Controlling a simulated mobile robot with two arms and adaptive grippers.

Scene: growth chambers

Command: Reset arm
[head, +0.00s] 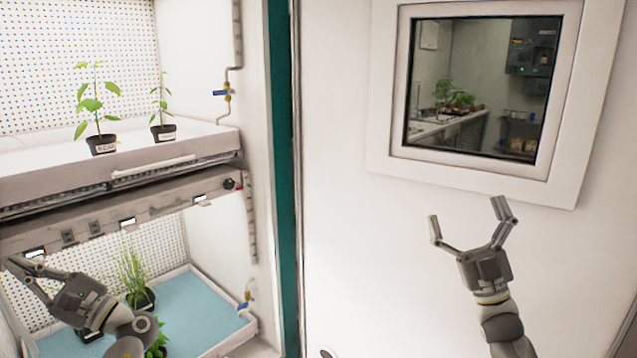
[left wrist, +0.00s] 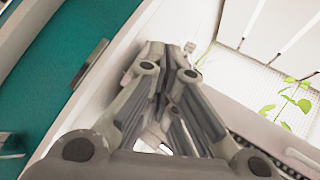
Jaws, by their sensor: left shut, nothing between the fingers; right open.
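My left gripper (head: 20,265) is at the left edge of the head view, in front of the growth chamber between its upper and lower shelves. It is shut and empty. In the left wrist view its fingers (left wrist: 166,50) are together with nothing between them. My right gripper (head: 468,215) is raised in front of the white door (head: 350,150), below the door's window. Its two fingers are spread apart and it is empty.
Two potted plants (head: 101,143) stand on the upper shelf (head: 50,165). More plants (head: 140,298) stand on the lower blue tray (head: 205,305), partly behind my left arm. A teal frame edge (head: 279,120) separates chamber and door. A window (head: 470,90) shows another room.

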